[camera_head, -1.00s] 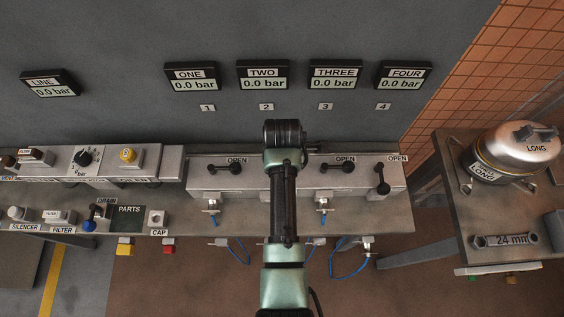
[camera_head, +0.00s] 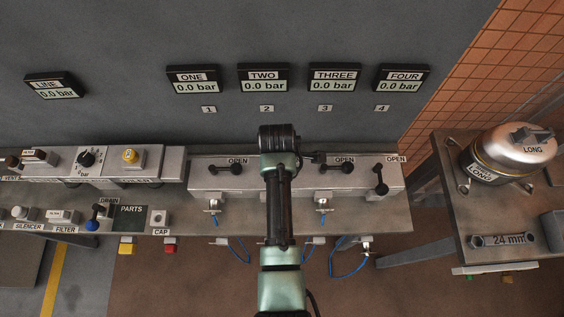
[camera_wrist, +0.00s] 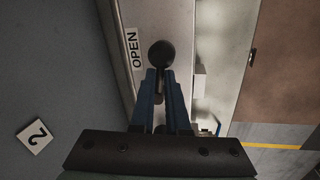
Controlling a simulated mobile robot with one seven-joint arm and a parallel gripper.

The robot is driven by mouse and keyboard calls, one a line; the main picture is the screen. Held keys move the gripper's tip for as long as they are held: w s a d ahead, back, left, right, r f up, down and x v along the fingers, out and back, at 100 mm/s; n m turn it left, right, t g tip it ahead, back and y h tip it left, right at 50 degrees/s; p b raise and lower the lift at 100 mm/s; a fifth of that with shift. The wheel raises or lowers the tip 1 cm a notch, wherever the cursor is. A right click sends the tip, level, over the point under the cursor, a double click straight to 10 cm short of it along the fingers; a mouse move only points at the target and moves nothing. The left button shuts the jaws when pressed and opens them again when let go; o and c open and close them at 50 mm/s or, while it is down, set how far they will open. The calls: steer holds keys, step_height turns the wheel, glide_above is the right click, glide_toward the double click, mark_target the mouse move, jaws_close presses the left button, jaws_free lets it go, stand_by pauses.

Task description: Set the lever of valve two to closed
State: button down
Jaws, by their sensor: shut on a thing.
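The lever of valve two shows in the wrist view as a black round knob (camera_wrist: 161,53) beside the white OPEN label (camera_wrist: 133,48). My gripper (camera_wrist: 160,76) is shut on this lever, its two dark blue fingers on either side of the part just below the knob. The lever's pivot is hidden by the fingers. In the head view my arm covers valve two and its lever. The display marked TWO (camera_head: 264,78) reads 0.0 bar.
The levers of valve one (camera_head: 226,168) and valve three (camera_head: 335,166) flank my arm, and the valve four lever (camera_head: 381,180) is at the right end. Blue hoses (camera_head: 348,265) hang below the bench (camera_head: 385,217). A side table with a metal vessel (camera_head: 500,153) stands at right.

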steer(key=m, duration=0.1)
steer(key=m+p, duration=0.1)
steer(key=s+m, duration=0.1)
steer(key=shift+a+r+m+h+p, duration=0.15)
steer(key=shift+a+m+h+p, duration=0.15)
steer(key=shift+p, duration=0.05)
steer(key=m, duration=0.3)
steer(key=s+a+m+p, duration=0.1)
steer(key=shift+m+g+h, duration=0.3)
steer(key=shift+g+h, duration=0.1)
steer(key=m, duration=0.1)
steer(key=a+m, duration=0.1)
steer(key=m, duration=0.1)
steer(key=shift+s+a+m+g, duration=0.1)
steer(key=shift+s+m+g, duration=0.05)
steer(key=shift+m+g, duration=0.15)
steer(key=shift+a+m+g, duration=0.2)
steer(key=shift+a+m, duration=0.15)
steer(key=shift+m, duration=0.7)
steer(key=shift+a+m+g, duration=0.2)
steer(key=shift+a+m, duration=0.1)
steer(key=shift+m, duration=0.75)
steer(key=c, duration=0.9)
jaws_free()
